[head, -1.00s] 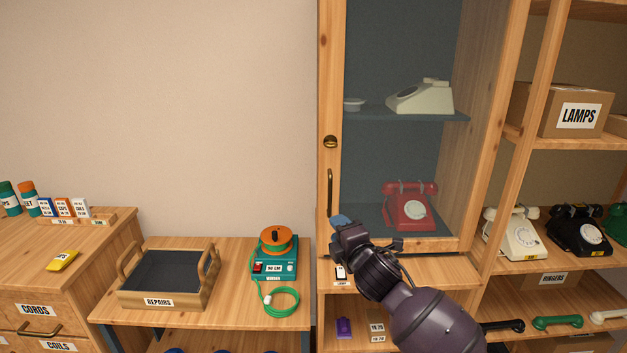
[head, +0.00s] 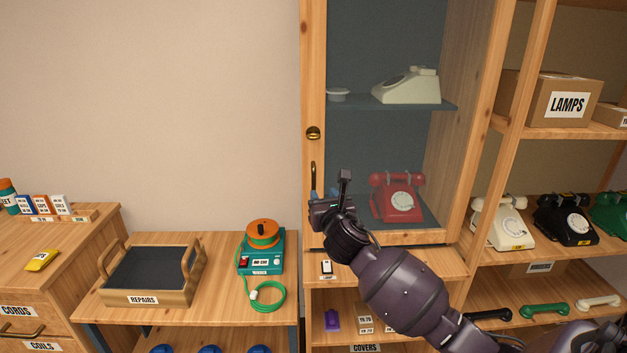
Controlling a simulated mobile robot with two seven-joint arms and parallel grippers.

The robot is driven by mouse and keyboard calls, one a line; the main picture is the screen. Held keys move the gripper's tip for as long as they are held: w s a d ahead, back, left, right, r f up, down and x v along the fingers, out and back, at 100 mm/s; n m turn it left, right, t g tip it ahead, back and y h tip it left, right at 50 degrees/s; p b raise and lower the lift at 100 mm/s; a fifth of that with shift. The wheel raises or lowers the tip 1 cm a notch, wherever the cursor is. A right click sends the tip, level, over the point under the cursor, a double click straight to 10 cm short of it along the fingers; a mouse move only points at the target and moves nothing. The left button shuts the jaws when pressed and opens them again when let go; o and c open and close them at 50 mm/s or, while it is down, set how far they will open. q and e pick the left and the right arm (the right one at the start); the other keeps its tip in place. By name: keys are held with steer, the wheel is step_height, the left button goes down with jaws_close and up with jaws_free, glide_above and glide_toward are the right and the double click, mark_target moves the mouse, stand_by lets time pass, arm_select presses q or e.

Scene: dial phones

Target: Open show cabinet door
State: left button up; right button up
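The show cabinet (head: 311,60) has a wooden-framed glass door, which looks closed. Its slim vertical brass handle (head: 313,176) is on the left frame, below a round brass knob or lock (head: 313,133). Behind the glass are a red dial phone (head: 397,198) and a cream phone (head: 407,87). My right gripper (head: 328,190) is in front of the door's lower left, close beside the handle's lower end. One finger stands up and a blue tip shows near the handle, so the fingers look apart. Contact with the handle cannot be told. My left gripper is not in view.
Left of the cabinet, a low bench holds a repairs tray (head: 150,300) and a teal device (head: 262,262) with an orange spool and green cord. A drawer cabinet (head: 60,260) stands far left. Right shelves hold phones and a lamps box (head: 545,100). The wall area left of the door is free.

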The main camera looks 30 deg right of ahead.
mark_target(314, 180)
steer(key=x, duration=1)
steer(key=shift+b, duration=0.35)
jaws_close()
